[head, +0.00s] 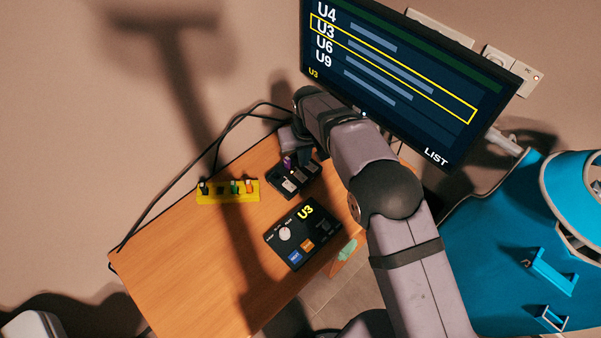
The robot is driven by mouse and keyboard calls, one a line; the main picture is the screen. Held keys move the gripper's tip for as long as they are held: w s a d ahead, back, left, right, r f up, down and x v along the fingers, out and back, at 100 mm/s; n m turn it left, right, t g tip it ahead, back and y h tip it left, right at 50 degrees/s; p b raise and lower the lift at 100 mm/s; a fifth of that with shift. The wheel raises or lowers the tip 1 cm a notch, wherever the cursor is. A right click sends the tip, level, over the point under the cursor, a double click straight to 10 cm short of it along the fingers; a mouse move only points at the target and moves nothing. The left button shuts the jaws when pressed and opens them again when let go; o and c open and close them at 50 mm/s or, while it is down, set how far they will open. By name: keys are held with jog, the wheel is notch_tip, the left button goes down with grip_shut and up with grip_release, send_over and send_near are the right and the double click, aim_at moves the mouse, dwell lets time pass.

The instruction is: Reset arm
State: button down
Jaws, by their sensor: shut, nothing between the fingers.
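My arm comes in from the lower right and bends over the back right of the wooden desk (190,260). My gripper (304,158) is at the far end of the arm, low over a black box with slots (290,182). It is shut with nothing held. It is small and partly hidden by the wrist, so I cannot tell whether it touches the box. A small purple piece (287,162) stands at the box, just left of the gripper.
A yellow rack (228,197) with several small coloured pieces is at the desk's back edge. A black control box (303,232) showing "U3" sits nearer. A monitor (400,75) with a list, U3 outlined, stands behind my arm. A blue machine (500,235) is at right. The desk's left is clear.

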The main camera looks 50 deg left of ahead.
dwell(0.3)
jog(key=w+d+r+m, duration=0.2)
jog(key=w+d+r, duration=0.1)
jog(key=w+d, duration=0.3)
jog(key=w+d+r+m, duration=0.1)
jog(key=w+d+r, duration=0.25)
jog(key=d, duration=0.55)
jog(key=s+d+r+m, duration=0.1)
jog(key=d+m, duration=0.1)
jog(key=d, duration=0.8)
jog(key=s+d+r+m+h, duration=0.1)
jog(key=d+r+m, duration=0.1)
jog(key=d, duration=0.8)
jog(key=s+d+r+m, duration=0.1)
jog(key=s+d+m, duration=0.1)
jog(key=d, duration=0.8)
jog(key=s+d+m+g, duration=0.1)
jog(key=s+d+m, duration=0.2)
jog(key=s+d, duration=0.7)
notch_tip(320, 180, down, 27)
jog(key=a+b, duration=0.1)
jog(key=b, duration=2.4)
jog(key=shift+s+r+h+b, duration=0.15)
jog(key=shift+s+h+b, duration=0.05)
jog(key=shift+h+b, duration=0.15)
